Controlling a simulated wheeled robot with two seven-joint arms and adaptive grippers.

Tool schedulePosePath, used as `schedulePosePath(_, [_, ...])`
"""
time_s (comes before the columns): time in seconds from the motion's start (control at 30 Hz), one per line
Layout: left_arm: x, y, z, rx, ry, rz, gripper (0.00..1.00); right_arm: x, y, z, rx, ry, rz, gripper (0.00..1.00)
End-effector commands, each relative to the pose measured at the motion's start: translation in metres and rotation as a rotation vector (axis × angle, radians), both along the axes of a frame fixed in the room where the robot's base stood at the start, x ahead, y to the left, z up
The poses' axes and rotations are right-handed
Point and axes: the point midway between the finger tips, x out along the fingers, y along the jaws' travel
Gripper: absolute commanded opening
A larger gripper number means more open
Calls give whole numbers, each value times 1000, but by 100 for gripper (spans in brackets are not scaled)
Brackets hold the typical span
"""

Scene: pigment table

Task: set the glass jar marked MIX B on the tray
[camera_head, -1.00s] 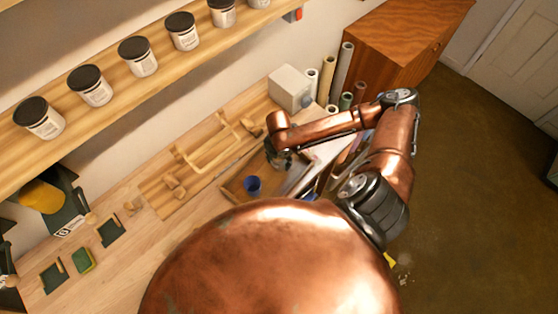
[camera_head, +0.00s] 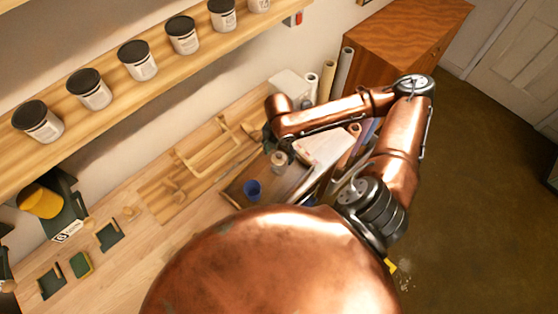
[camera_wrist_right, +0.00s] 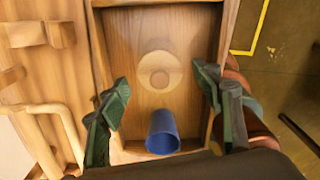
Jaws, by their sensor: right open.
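A small pale jar with a tan round top (camera_head: 279,160) stands in the wooden tray (camera_head: 232,194). No marking on it can be read. From above, in the right wrist view, the jar top (camera_wrist_right: 158,66) shows as a round disc with a smaller round knob, near the middle of the tray (camera_wrist_right: 196,18). My right gripper (camera_head: 277,143) is just above and behind the jar in the head view. In the wrist view its two fingers (camera_wrist_right: 166,105) are wide apart, with nothing between them gripped. My left gripper is not seen.
A blue cup (camera_head: 252,190) is in the tray, close to the jar; it is also in the wrist view (camera_wrist_right: 162,132). A wooden rack (camera_head: 190,170) lies left of the tray. Rolled tubes (camera_head: 327,80) and a pale box (camera_head: 290,84) stand behind. A shelf above holds lidded jars.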

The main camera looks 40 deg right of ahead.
Motion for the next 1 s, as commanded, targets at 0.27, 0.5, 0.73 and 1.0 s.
schedulePosePath(0.27, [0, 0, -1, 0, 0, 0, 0, 0, 0, 26, 0, -1, 1, 59])
schedulePosePath(0.5, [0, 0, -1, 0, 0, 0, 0, 0, 0, 27, 0, 0, 0, 59])
schedulePosePath(0.73, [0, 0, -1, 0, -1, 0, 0, 0, 0, 27, 0, 0, 0, 59])
schedulePosePath(1.0, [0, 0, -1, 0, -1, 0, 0, 0, 0, 27, 0, 0, 0, 59])
